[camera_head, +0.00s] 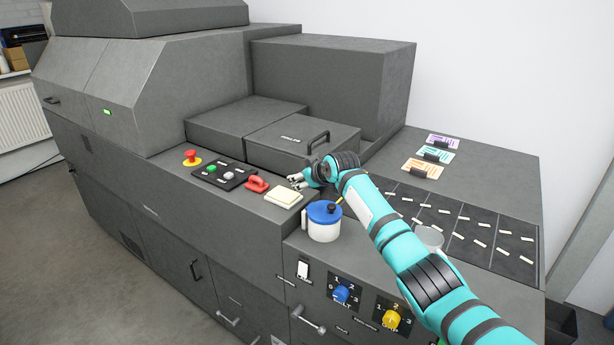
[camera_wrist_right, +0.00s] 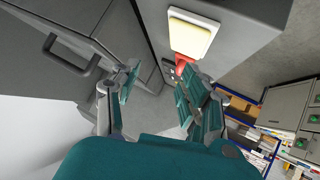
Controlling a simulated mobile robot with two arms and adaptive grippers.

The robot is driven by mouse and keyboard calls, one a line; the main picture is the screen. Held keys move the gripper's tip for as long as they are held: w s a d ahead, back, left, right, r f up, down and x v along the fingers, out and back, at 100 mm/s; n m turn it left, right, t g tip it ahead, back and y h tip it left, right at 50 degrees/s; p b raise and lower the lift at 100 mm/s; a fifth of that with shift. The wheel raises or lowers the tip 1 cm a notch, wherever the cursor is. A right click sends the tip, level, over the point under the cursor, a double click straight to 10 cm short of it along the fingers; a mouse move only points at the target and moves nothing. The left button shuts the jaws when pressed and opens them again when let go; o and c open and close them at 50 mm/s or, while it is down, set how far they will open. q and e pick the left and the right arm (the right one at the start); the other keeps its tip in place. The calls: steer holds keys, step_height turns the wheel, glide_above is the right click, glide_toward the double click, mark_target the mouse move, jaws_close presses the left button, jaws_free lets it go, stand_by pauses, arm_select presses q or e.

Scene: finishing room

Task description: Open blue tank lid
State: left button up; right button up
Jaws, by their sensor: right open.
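The tank (camera_head: 323,231) is a small white pot on the machine's front ledge in the head view. My right arm passes just to the right of the tank. In the right wrist view the open fingers (camera_wrist_right: 160,85) have nothing between them, and the tank does not show. My left gripper is in neither view.
Left of the tank are a cream rocker switch (camera_head: 284,198), a red handle (camera_head: 256,184), a button panel (camera_head: 225,173) and a red emergency button (camera_head: 192,157). A hatch with a black handle (camera_head: 318,141) stands behind. A slotted dark panel (camera_head: 465,225) lies right of my arm.

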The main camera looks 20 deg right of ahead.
steer(key=v, duration=1.2)
